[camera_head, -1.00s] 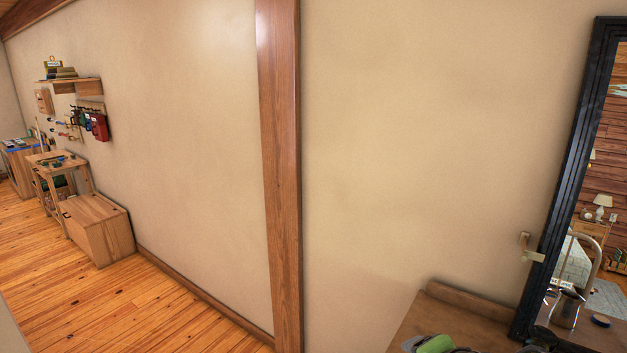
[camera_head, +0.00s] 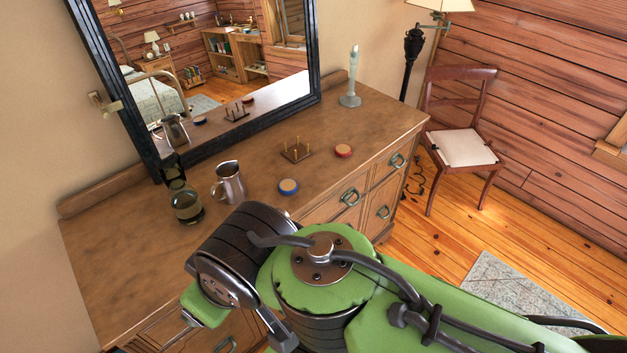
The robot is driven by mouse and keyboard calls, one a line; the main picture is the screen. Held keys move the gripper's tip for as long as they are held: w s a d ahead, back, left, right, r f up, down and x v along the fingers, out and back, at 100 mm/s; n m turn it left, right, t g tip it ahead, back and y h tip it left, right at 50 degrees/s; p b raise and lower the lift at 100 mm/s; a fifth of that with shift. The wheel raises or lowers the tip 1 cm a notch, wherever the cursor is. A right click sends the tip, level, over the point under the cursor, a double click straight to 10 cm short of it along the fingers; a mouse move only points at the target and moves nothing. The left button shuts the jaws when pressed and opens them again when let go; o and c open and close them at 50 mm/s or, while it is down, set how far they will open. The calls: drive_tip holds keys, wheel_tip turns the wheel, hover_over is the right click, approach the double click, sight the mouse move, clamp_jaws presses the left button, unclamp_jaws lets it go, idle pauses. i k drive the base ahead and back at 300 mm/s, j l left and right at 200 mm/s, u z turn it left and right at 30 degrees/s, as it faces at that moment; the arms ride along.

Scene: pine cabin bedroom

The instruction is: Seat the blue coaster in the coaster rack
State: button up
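The blue coaster (camera_head: 288,186), a small disc with a blue edge and a tan top, lies flat on the wooden dresser near its front edge. The coaster rack (camera_head: 296,153), a dark square base with several thin upright pegs, stands behind and slightly right of it. I see no coaster in the rack. My green and dark arm spans the lower part of the view, in front of the dresser and the blue coaster. I cannot make out my gripper's fingertips.
A red-edged coaster (camera_head: 343,151) lies right of the rack. A metal pitcher (camera_head: 230,183) and a glass jar (camera_head: 187,207) stand left of the blue coaster. A candlestick (camera_head: 350,88) stands at the back right, beyond the mirror (camera_head: 222,62). A chair (camera_head: 461,145) is right of the dresser.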

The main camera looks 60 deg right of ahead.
sight(299, 152)
drive_tip(key=z, duration=1.65)
